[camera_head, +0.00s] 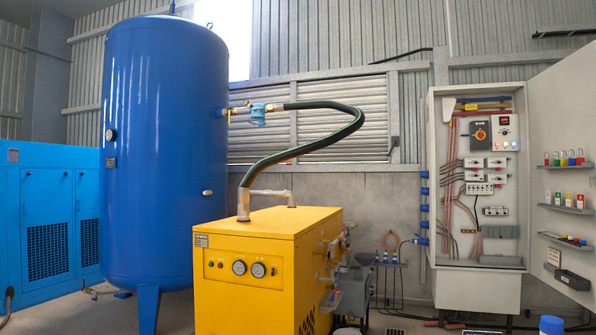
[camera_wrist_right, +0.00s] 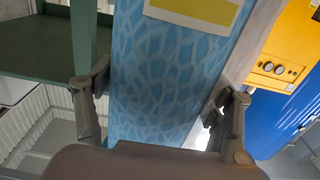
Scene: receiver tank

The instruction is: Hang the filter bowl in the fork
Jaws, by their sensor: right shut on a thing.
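In the right wrist view my right gripper (camera_wrist_right: 160,105) is shut on a broad blue body (camera_wrist_right: 160,75) with a pale net pattern and a yellow-and-white label. A finger lies along each side of it. It fills the middle of that view, and its ends are cut off or hidden, so I cannot tell for sure that it is the filter bowl. I cannot make out the fork in either view. Neither gripper shows in the head view.
The yellow unit (camera_head: 245,285) stands before the blue tank (camera_head: 160,150), joined by a dark hose (camera_head: 310,145). An open electrical cabinet (camera_head: 490,190) is at right. A blue-capped container (camera_head: 551,325) shows at the bottom edge. A dark green surface (camera_wrist_right: 40,45) lies left in the wrist view.

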